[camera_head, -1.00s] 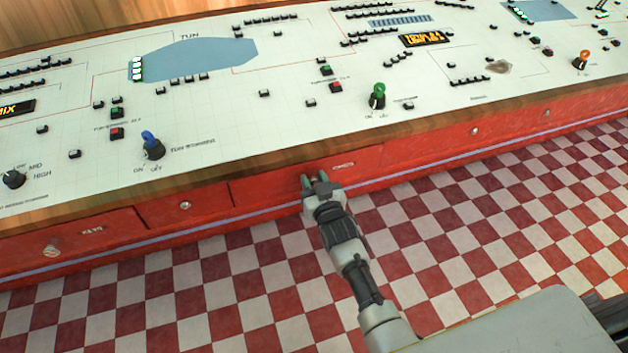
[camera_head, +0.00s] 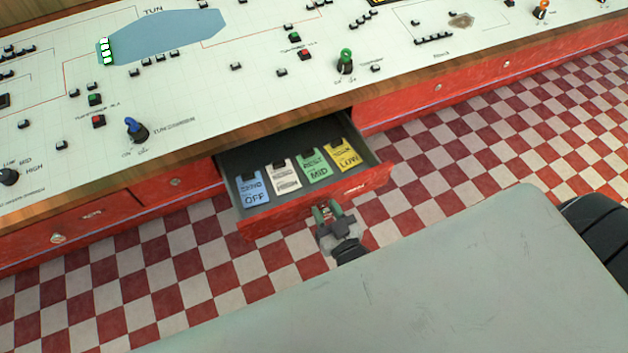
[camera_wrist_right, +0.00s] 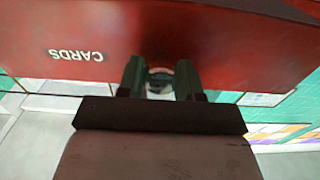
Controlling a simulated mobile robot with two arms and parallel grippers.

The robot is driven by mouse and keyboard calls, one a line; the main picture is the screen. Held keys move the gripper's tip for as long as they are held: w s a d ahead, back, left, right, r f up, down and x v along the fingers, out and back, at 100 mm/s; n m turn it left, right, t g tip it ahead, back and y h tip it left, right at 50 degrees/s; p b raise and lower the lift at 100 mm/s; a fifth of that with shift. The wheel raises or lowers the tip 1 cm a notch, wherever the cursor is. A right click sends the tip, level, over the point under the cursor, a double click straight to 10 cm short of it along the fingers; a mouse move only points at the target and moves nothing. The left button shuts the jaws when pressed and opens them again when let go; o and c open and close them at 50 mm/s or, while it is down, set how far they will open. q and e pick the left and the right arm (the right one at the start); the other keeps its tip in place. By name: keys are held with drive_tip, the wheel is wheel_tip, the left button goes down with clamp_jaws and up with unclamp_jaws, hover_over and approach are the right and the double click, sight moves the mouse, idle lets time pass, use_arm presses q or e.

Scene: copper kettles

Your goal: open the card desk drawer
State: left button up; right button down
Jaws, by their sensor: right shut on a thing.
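The red card desk drawer (camera_head: 290,213) stands pulled out from the desk in the head view. Several coloured cards lie in it, among them a blue one (camera_head: 252,190), a green one (camera_head: 314,168) and a yellow one (camera_head: 344,155). My right gripper (camera_head: 325,212) is at the drawer's front, shut on its knob. In the right wrist view the two fingers stand on either side of the round knob (camera_wrist_right: 160,78), and the upside-down word CARDS shows on the red front (camera_wrist_right: 215,45). My left gripper is not in view.
The white control desk (camera_head: 200,95) with switches, knobs and a blue tun shape runs across the back. Closed red drawers (camera_head: 70,232) sit left of the open one. The chequered floor (camera_head: 470,150) is clear on the right.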

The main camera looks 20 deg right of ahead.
drive_tip(key=shift+s+d+p, duration=0.1)
drive_tip(key=shift+s+p, duration=0.4)
drive_tip(key=shift+s, duration=2.05)
drive_tip(key=c, duration=0.8)
unclamp_jaws()
drive_tip(key=shift+o, duration=0.2)
drive_tip(key=s+b, duration=0.1)
drive_tip(key=s, duration=0.9)
drive_tip(key=shift+s+d, duration=0.2)
drive_tip(key=shift+s, duration=0.2)
